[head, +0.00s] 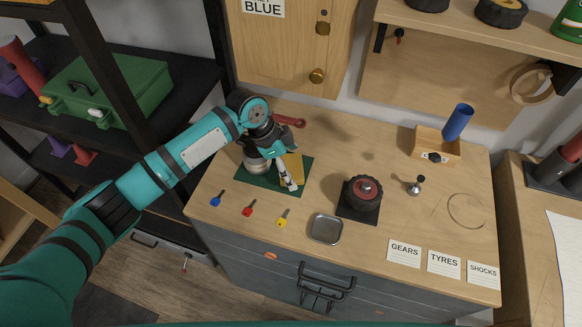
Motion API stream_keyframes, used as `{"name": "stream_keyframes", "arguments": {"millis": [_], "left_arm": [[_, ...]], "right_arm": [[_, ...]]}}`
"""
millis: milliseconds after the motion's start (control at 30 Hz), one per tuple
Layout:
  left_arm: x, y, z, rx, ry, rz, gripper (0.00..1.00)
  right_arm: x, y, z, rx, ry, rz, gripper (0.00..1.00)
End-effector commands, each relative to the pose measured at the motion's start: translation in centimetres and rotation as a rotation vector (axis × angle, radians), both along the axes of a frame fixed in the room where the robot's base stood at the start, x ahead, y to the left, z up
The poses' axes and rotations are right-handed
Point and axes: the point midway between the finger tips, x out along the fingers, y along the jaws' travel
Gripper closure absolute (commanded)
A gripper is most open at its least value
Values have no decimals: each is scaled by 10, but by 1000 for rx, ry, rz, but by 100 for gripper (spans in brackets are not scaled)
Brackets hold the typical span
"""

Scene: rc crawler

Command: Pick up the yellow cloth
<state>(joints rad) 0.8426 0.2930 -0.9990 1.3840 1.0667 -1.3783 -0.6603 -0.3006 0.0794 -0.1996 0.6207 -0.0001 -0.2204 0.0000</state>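A yellow piece (296,165), which looks like the yellow cloth, shows above the dark green mat (305,187) on the left part of the wooden worktop. My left gripper (287,182) reaches down over the mat, right beside the yellow piece and partly in front of it. The gripper covers part of the piece, so I cannot tell whether it touches or holds it, or how far its fingers are apart. A round metal item (257,165) sits at the mat's left side, partly under the gripper. My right gripper is out of view.
Blue (216,198), red (249,208) and yellow (283,217) keys lie along the front. A metal tray (325,229) and a wheel on a dark base (362,193) stand to the right. A red wrench (288,121) lies behind the gripper. A wooden cabinet (285,50) hangs above.

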Motion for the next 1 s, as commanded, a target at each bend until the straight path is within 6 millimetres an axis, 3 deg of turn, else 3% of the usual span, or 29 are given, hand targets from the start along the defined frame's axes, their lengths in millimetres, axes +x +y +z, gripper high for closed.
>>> {"name": "stream_keyframes", "arguments": {"millis": [33,300,367,667,900,1000], "left_arm": [[0,0,0,0,0,0,13],[0,0,0,0,0,0,47],[0,0,1,0,0,0,52],[1,0,6,-1,-2,1,52],[1,-1,35,-4,-5,-1,53],[-17,10,35,0,1,-1,53]], "right_arm": [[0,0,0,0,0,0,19],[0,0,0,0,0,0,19],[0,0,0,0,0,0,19],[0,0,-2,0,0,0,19],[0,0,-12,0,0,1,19],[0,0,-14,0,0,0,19]]}}
